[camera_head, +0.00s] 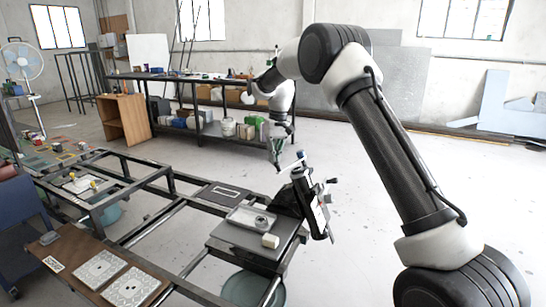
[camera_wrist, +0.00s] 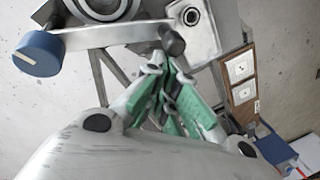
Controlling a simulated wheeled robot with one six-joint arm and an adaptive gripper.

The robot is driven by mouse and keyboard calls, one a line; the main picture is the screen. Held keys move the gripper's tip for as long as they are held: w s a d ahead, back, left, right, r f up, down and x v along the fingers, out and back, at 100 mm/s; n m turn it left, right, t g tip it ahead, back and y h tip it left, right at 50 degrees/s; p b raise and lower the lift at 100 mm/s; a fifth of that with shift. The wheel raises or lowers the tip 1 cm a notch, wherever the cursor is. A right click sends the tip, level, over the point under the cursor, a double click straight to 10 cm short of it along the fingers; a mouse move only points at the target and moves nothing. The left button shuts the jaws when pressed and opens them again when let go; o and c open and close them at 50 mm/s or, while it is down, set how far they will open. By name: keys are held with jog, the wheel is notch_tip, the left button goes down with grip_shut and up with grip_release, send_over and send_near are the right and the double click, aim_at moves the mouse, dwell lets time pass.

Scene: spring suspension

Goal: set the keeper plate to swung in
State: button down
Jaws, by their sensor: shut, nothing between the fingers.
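A pale flat bar (camera_wrist: 105,38) with a blue round knob (camera_wrist: 38,53) at its left end and a dark ball at its right end crosses the top of the wrist view. It appears to be the keeper plate, though I cannot confirm this or its setting. In the head view, the blue-ended part (camera_head: 291,162) is at the top of a tilted black fixture (camera_head: 312,205). My gripper (camera_wrist: 165,72) is shut and empty, its green-padded fingers pointing towards the bar's dark-ball end. In the head view, my gripper (camera_head: 276,152) is just above and left of the fixture; contact cannot be told.
The fixture stands on a grey plate (camera_head: 232,240) on a dark metal frame, with a light tray (camera_head: 240,216) and a small pale block (camera_head: 271,241). A brown board (camera_head: 62,250) with patterned plates lies lower left. A workbench (camera_head: 180,77) stands behind. Floor at right is clear.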

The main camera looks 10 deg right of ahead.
aim_at(280, 172)
jog(key=shift+s+d+r+n+g, duration=0.25)
jog(key=shift+s+d+n+g, duration=0.05)
jog(key=shift+s+n, duration=0.4)
jog(key=shift+s+d+r+n+g, duration=0.3)
jog(key=shift+s+n, duration=0.25)
jog(key=shift+s, duration=0.15)
jog(key=shift+s+d+r+n+g, duration=0.25)
jog(key=shift+s+d+n+g, duration=0.05)
jog(key=shift+s+n, duration=0.4)
